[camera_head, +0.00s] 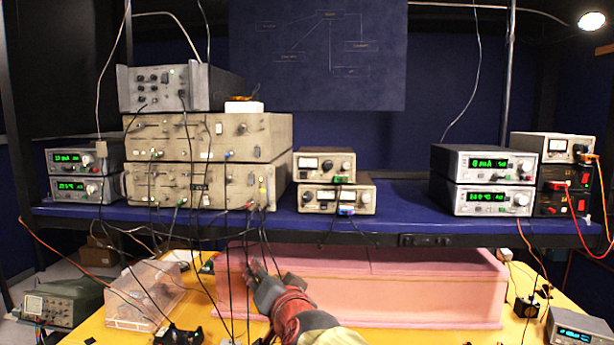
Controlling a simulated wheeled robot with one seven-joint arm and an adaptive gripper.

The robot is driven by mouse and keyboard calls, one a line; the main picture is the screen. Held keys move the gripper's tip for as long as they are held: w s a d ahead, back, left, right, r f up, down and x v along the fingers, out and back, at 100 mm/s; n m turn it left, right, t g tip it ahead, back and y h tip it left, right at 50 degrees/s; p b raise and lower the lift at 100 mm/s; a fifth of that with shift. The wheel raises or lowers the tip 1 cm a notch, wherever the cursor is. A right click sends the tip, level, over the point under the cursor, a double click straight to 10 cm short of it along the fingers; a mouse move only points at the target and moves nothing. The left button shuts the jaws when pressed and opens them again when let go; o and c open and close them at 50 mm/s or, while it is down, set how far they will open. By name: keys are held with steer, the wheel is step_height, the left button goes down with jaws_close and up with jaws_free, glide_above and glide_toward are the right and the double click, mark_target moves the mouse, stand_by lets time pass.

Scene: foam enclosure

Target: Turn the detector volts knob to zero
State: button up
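Several instruments with knobs stand on the blue shelf, but their labels are too small to read, so I cannot tell which knob is the detector volts knob. Two stacked units with green displays stand at the right, an upper one (483,163) and a lower one (481,199); each has a round knob at its right end. Two similar display units stand at the far left, an upper one (72,157) and a lower one (76,189). My gripper (262,272) is below the shelf, in front of the pink foam enclosure, apart from all these knobs. Its finger opening is unclear.
The pink foam enclosure (420,307) sits on the yellow table (100,333) under the shelf. Black cables (228,290) hang close to my gripper. A clear box (143,294) stands left. Large beige instruments (207,137) and two small meter units (336,199) fill the middle shelf.

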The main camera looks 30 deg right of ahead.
steer(key=w+d+r+m+h+p, duration=0.35)
steer(key=d+r, duration=0.25)
steer(key=r, duration=0.2)
steer(key=m+h+p, duration=0.4)
glide_toward(308, 198)
steer(key=x, duration=0.8)
steer(key=shift+w+d, duration=0.2)
steer(key=shift+w, duration=0.1)
steer(key=c, duration=0.3)
jaws_close()
